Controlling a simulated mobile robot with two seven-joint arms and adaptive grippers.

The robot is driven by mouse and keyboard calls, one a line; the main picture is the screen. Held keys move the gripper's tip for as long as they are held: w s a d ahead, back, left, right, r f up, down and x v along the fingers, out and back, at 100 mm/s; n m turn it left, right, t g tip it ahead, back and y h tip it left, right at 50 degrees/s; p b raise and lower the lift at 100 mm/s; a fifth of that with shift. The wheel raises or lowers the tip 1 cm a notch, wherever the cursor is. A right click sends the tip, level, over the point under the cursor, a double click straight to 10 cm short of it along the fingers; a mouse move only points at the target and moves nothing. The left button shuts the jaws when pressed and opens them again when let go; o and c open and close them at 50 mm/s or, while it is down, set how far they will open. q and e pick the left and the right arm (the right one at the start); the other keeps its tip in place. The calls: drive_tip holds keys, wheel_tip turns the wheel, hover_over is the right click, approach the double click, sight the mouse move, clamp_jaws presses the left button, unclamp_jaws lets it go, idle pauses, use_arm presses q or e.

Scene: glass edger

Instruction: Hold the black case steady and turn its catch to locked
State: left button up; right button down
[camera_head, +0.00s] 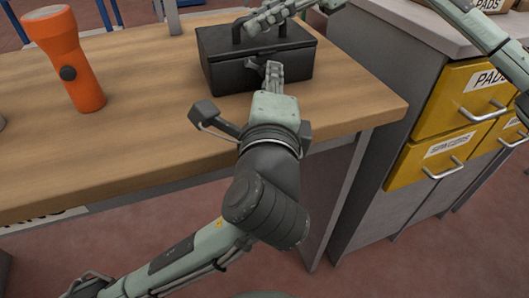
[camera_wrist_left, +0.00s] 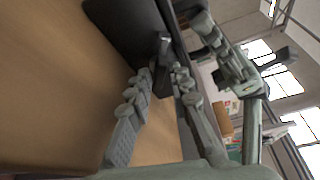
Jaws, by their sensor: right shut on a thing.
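The black case (camera_head: 255,70) stands closed on the wooden table in the head view. My right gripper (camera_head: 258,24) is shut on its top handle (camera_head: 238,30). My left gripper (camera_head: 273,72) is at the front face of the case. In the left wrist view its two fingers (camera_wrist_left: 161,80) are apart, with a gap between them. The dark catch (camera_wrist_left: 163,52) sticks out from the case (camera_wrist_left: 125,25) at the fingertips, partly between them. I cannot tell whether either finger touches it. The right gripper (camera_wrist_left: 225,55) also shows there, beyond the case.
An orange flashlight (camera_head: 68,60) stands upright on the table (camera_head: 150,110), left of the case. The table's right edge is close to the case. A grey cabinet with yellow drawers (camera_head: 462,95) stands to the right. The tabletop between flashlight and case is clear.

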use_arm(q)
drive_tip(key=shift+f+n+t, duration=0.2)
drive_tip(key=shift+n+t, duration=0.2)
drive_tip(key=shift+n, duration=0.6)
drive_tip(key=s, duration=1.2)
drive_tip(key=s+d+r+m+g+h, duration=0.1)
drive_tip(key=s+d+m+g+h, duration=0.15)
drive_tip(key=d+m+h, duration=0.5)
drive_tip(key=s+d+r+m+g+h, duration=0.2)
drive_tip(key=d+m+g+h, duration=0.1)
drive_tip(key=d+m+h, duration=0.5)
drive_tip(key=w+a+f+m+g+y, duration=0.1)
drive_tip(key=w+a+f+m, duration=0.15)
drive_tip(key=f, duration=0.55)
drive_tip(key=w+a+f+m+g, duration=0.2)
drive_tip(key=w+f+m, duration=0.15)
drive_tip(key=f, duration=0.55)
drive_tip(key=w+a+f+m+g+y, duration=0.1)
drive_tip(key=a+f+m, duration=0.1)
drive_tip(key=a+f, duration=0.4)
drive_tip(key=w+a+f+m+g+y, duration=0.1)
drive_tip(key=a+f+y, duration=0.1)
drive_tip(key=a+f, duration=0.4)
drive_tip(key=shift+w+a+f+m, duration=0.2)
drive_tip(key=shift+w+f+m, duration=0.2)
drive_tip(key=shift+f, duration=2.5)
drive_tip(key=shift+g, duration=0.25)
